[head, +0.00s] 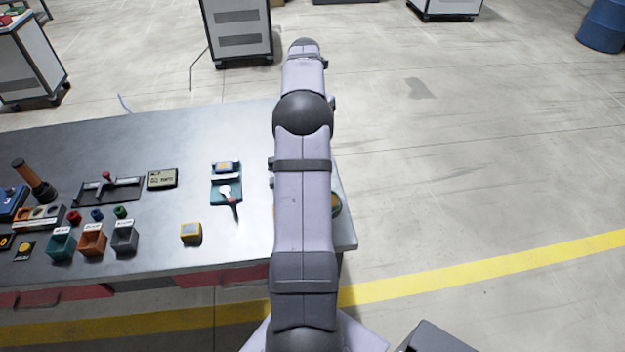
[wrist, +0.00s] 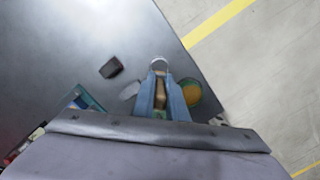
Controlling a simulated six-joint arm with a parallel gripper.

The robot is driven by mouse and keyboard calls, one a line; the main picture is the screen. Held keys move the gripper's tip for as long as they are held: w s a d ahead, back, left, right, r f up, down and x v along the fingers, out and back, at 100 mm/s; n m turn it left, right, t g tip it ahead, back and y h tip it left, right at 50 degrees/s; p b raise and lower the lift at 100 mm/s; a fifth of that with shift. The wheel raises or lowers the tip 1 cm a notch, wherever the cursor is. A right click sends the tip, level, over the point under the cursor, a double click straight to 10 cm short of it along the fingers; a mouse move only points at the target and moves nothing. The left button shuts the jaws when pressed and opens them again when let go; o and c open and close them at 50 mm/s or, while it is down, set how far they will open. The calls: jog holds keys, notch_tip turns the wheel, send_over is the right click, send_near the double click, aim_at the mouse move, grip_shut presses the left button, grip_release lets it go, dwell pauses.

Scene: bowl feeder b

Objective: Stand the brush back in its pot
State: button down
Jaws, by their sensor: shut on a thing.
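In the wrist view my gripper (wrist: 160,74) has its two blue fingers close together on a tan, narrow thing, which looks like the brush (wrist: 160,96). A pale, round rim shows just beyond the fingertips; I cannot tell whether it belongs to the brush or to a pot. A flat grey round patch (wrist: 129,91) lies left of the fingers. A green round dish with orange-yellow inside (wrist: 191,92) is right of them, near the table edge. In the head view my arm hides the gripper and the brush; part of the round dish (head: 336,205) shows beside it.
A small yellow-topped block (head: 190,232) stands on the grey table (head: 150,215); a dark block (wrist: 111,67) shows in the wrist view. Open floor lies right of the table.

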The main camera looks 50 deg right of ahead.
jog(key=shift+s+d, duration=0.1)
jog(key=shift+d, duration=0.05)
jog(key=shift+f+p, duration=1.6)
jog(key=shift+f, duration=3.35)
jog(key=shift+f, duration=0.1)
jog(key=c, duration=1.8)
grip_release()
jog(key=shift+o, duration=0.2)
jog(key=r+b, duration=0.1)
jog(key=r, duration=0.3)
jog(key=a+r+b, duration=0.1)
jog(key=r, duration=0.3)
jog(key=r+b, duration=0.1)
jog(key=r, duration=0.3)
jog(key=shift+a, duration=0.25)
jog(key=shift+a, duration=0.1)
